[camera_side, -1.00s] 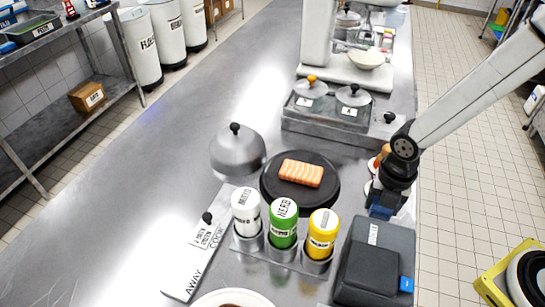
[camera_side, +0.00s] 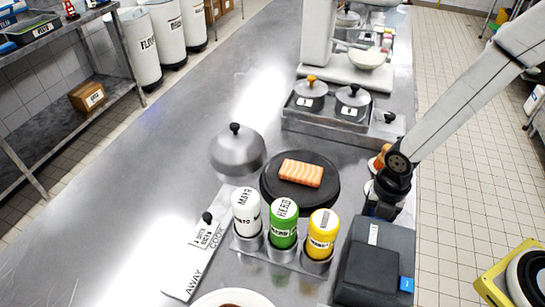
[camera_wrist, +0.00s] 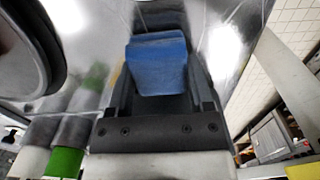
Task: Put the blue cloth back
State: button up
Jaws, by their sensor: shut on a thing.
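The blue cloth (camera_wrist: 157,65) is a folded block in the wrist view, between the fingers of my gripper (camera_wrist: 158,45). My gripper is shut on it. In the side view my gripper (camera_side: 378,208) points down beside the counter's right edge, just behind the dark grey box (camera_side: 385,238). The box hides the fingertips and the cloth there. I cannot tell whether the cloth touches the surface below it.
A black round plate (camera_side: 270,200) with a salmon piece (camera_side: 301,173) lies left of my gripper. Several labelled bottles, including a green one (camera_side: 283,228), stand in a holder in front. A steel dome (camera_side: 237,155) and lidded pans (camera_side: 311,88) stand farther off.

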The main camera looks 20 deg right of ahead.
jog(key=shift+f, duration=0.1)
jog(key=o, duration=1.1)
jog(key=shift+r, duration=6.1)
